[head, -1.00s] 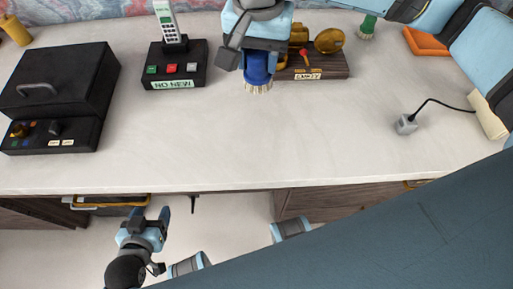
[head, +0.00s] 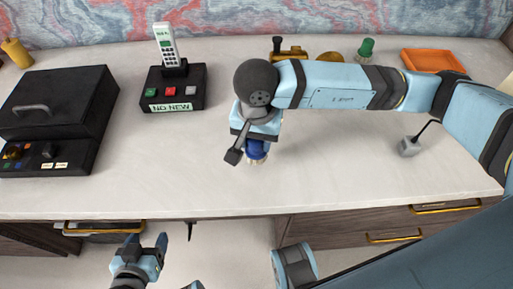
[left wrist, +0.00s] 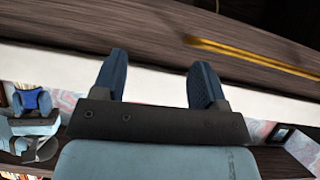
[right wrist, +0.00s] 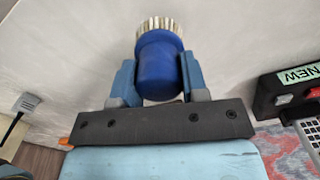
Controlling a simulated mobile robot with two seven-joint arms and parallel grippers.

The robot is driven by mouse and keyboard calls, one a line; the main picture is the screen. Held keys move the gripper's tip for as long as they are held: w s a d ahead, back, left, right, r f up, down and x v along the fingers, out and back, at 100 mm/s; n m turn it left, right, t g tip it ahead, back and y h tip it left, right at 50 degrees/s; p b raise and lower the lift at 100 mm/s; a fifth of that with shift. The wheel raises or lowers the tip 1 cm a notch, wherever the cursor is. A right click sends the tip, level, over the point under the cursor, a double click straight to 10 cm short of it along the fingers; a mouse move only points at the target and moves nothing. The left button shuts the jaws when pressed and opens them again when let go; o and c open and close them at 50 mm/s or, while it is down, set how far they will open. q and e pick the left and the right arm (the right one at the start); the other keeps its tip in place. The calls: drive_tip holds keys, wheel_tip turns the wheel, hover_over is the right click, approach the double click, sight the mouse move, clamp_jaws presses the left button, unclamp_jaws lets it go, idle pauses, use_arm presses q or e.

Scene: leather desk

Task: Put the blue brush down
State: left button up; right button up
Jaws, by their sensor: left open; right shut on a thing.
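The blue brush (head: 257,150) has a round blue body and pale bristles pointing down. It is at the middle of the desk (head: 340,185), toward the front edge. My right gripper (head: 256,143) is shut on it from above. In the right wrist view the brush (right wrist: 158,68) sits between the two fingers (right wrist: 158,85), with its bristles close to the desk surface; I cannot tell whether they touch. My left gripper (head: 163,250) is open and empty, below and in front of the desk edge. Its spread fingers also show in the left wrist view (left wrist: 155,82).
A cordless phone on a black base (head: 172,85) and a black box (head: 55,115) stand at the left. A green brush (head: 366,48), an orange tray (head: 433,61) and brass items (head: 290,50) are at the back. A grey plug (head: 409,147) lies right. The front middle is clear.

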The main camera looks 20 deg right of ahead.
sight(257, 150)
wheel_tip(257, 150, down, 4)
drive_tip(key=shift+r, duration=0.1)
use_arm(q)
drive_tip(key=shift+r, duration=0.1)
use_arm(e)
drive_tip(key=shift+f+b, duration=0.2)
drive_tip(key=shift+b, duration=0.15)
drive_tip(key=o, duration=0.5)
drive_tip(key=shift+f, duration=0.1)
drive_tip(key=o, duration=0.4)
use_arm(q)
drive_tip(key=shift+w, duration=0.1)
drive_tip(key=shift+r, duration=0.1)
use_arm(e)
drive_tip(key=shift+r, duration=0.2)
